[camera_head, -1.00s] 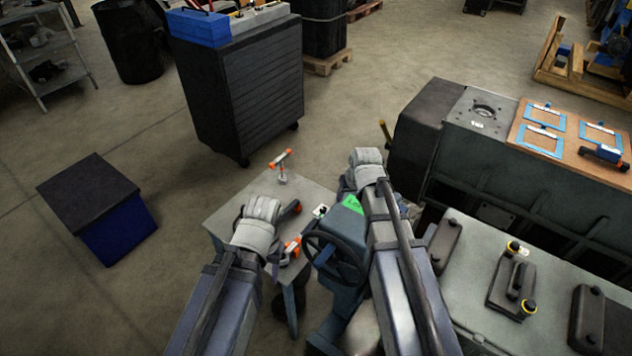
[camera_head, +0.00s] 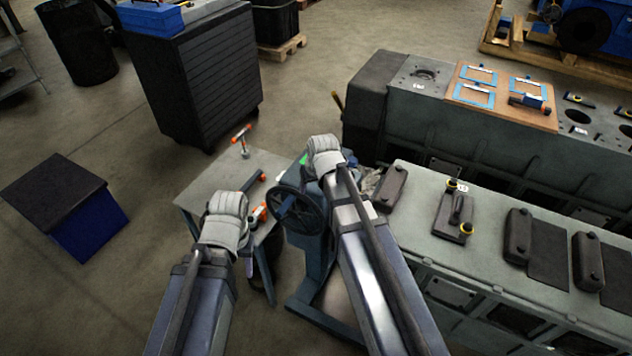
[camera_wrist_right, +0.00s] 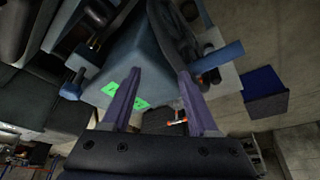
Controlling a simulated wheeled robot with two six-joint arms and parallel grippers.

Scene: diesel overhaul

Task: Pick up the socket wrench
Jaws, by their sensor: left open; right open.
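A T-shaped tool with orange ends (camera_head: 242,133) stands near the far corner of the small grey table. A dark tool with an orange end (camera_head: 254,180) lies nearer, and an orange-and-white piece (camera_head: 259,212) is beside my left wrist. I cannot tell for sure which is the socket wrench. My left gripper (camera_head: 249,265) is open, mostly hidden by my arm at the table's near side. My right gripper (camera_wrist_right: 159,75) is open and empty, with a blue machine housing (camera_wrist_right: 140,55) beyond its fingers. An orange-ended tool (camera_wrist_right: 177,122) shows small past the fingers.
The small grey table (camera_head: 205,184) is beside a blue stand with a dark handwheel (camera_head: 297,209). A long grey engine block (camera_head: 400,240) with dark covers fills the right. A black cabinet (camera_head: 205,80) stands behind, a blue box (camera_head: 90,235) at left. Open floor lies between.

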